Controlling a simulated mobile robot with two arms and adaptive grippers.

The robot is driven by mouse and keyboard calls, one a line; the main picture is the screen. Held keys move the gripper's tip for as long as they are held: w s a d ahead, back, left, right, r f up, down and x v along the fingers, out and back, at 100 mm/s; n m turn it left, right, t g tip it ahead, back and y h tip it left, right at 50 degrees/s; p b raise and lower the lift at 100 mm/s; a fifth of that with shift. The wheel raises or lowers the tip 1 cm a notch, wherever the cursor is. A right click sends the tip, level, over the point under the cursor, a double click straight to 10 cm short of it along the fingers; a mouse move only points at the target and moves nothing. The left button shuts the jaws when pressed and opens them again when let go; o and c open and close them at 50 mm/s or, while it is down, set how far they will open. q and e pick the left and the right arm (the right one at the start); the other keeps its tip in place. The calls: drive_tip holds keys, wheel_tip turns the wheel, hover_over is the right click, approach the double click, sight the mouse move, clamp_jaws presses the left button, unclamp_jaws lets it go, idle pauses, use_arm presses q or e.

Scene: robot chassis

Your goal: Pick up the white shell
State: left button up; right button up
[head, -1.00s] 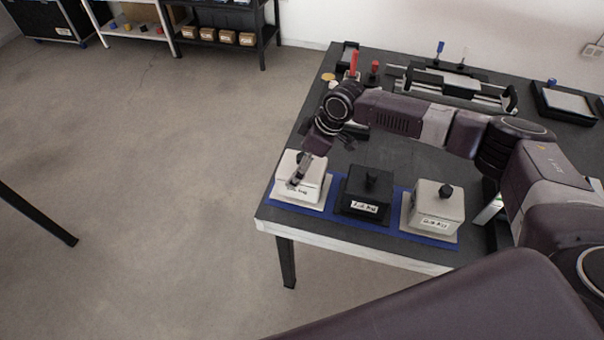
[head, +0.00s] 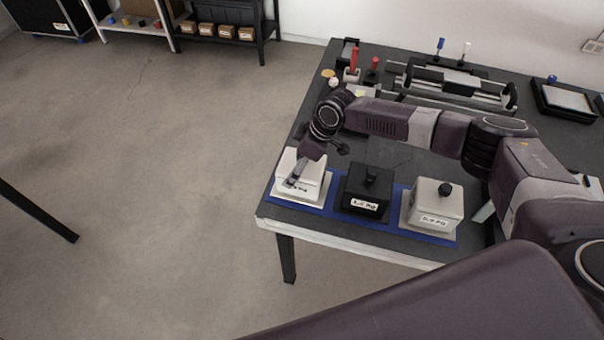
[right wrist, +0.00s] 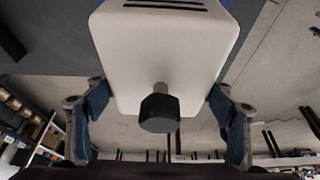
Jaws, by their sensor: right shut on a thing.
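The white shell (head: 313,171) is a box at the left end of the row on the blue mat (head: 329,210). Its black knob (right wrist: 158,108) shows in the right wrist view. My right gripper (head: 293,180) is at the shell in the head view. In the right wrist view its two fingers (right wrist: 157,90) are on opposite sides of the shell, shut on it. In the head view the shell sits over its pale base; I cannot tell whether there is a gap under it. My left gripper is not in view.
A black box (head: 366,188) stands close to the right of the shell. A second white box (head: 436,205) with a black knob stands beyond it. A rail fixture (head: 455,88) and a dark tray (head: 566,101) are at the table's back. The table's front edge is just below the mat.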

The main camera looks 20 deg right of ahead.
drive_tip(key=c, duration=0.8)
drive_tip(key=shift+w+r, duration=0.25)
